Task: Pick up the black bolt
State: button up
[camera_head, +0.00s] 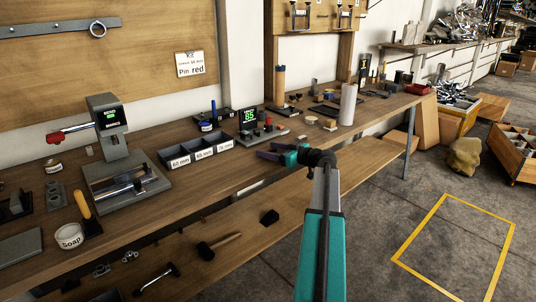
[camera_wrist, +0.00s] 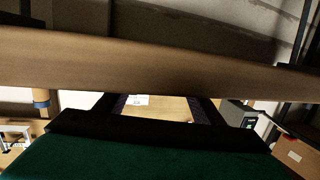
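I cannot pick out the black bolt with certainty in either view; several small dark parts on the workbench are too small to name. My gripper (camera_head: 268,152) is at the bench's front edge, right of the labelled bins, in the head view. In the wrist view its two dark fingers (camera_wrist: 160,106) stand apart with a clear gap between them. Nothing shows held between them.
The wooden workbench (camera_head: 52,245) carries a press-like gauge (camera_head: 109,120), black labelled bins (camera_head: 198,150), a green-lit display (camera_head: 249,116) and a white cylinder (camera_head: 348,104). A lower shelf (camera_head: 300,185) holds a mallet (camera_head: 217,245) and a black block (camera_head: 270,217).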

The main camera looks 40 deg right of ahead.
jog(key=c, duration=0.8)
jog(key=shift+c, duration=0.2)
jog(key=shift+r, duration=0.15)
jog(key=shift+r, duration=1.45)
jog(key=shift+s+a+r, duration=0.1)
jog(key=shift+s+r, duration=0.1)
jog(key=shift+s, duration=0.05)
jog(key=s+a, duration=0.1)
jog(key=s, duration=0.6)
jog(key=s+a+r, duration=0.1)
jog(key=s+a, duration=0.1)
jog(key=s, duration=0.6)
jog(key=shift+a+r+p, duration=0.2)
jog(key=shift+a+p, duration=0.05)
jog(key=shift+p, duration=0.05)
